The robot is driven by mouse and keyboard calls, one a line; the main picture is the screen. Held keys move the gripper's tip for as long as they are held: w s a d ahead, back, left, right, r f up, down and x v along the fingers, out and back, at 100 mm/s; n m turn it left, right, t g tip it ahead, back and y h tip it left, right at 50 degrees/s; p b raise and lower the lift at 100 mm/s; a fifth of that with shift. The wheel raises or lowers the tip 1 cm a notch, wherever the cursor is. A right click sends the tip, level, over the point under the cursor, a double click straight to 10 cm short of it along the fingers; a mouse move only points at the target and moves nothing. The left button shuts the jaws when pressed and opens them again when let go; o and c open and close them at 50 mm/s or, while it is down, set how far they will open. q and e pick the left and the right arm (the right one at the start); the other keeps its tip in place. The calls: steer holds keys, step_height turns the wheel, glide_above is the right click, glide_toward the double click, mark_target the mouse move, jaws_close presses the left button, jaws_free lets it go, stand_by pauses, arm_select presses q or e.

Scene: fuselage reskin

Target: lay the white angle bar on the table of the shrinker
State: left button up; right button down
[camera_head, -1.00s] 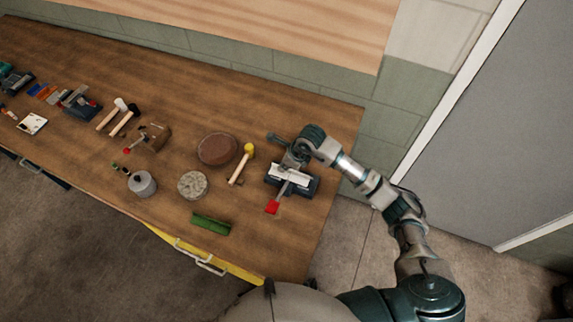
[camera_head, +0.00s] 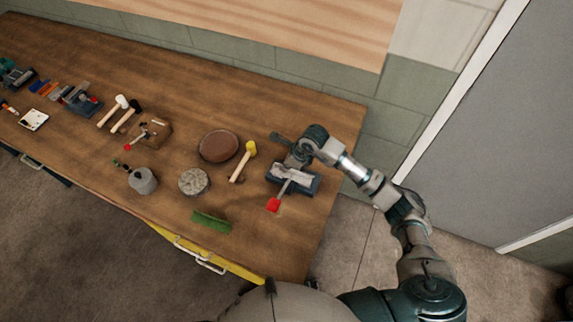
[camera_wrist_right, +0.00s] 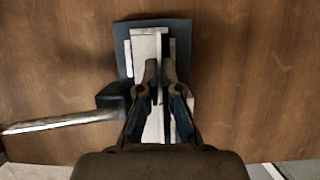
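The white angle bar (camera_head: 291,172) is at the top of the shrinker (camera_head: 308,187), a dark blue tool with a red-tipped handle at the right end of the bench. In the right wrist view, the bar (camera_wrist_right: 146,47) runs lengthwise over the shrinker (camera_wrist_right: 123,58). My right gripper (camera_wrist_right: 160,72) is close over the bar, its fingertips nearly together on the bar's upright edge. In the head view the right gripper (camera_head: 295,160) is partly hidden by its wrist. I cannot tell if the bar rests fully on the shrinker. My left gripper is not in view.
A yellow-headed mallet (camera_head: 243,162), a brown round pad (camera_head: 219,147), a grey round block (camera_head: 194,181) and a green brush (camera_head: 211,221) lie left of the shrinker on the wooden bench (camera_head: 270,245). The bench's right edge is close to the shrinker.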

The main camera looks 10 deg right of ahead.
steer(key=c, duration=1.2)
jaws_free()
steer(key=shift+c, duration=0.2)
steer(key=shift+w, duration=0.1)
steer(key=shift+d+r, duration=0.1)
steer(key=v, duration=1.1)
steer(key=shift+d+r, duration=0.15)
steer(key=shift+r, duration=0.15)
steer(key=shift+f, duration=0.1)
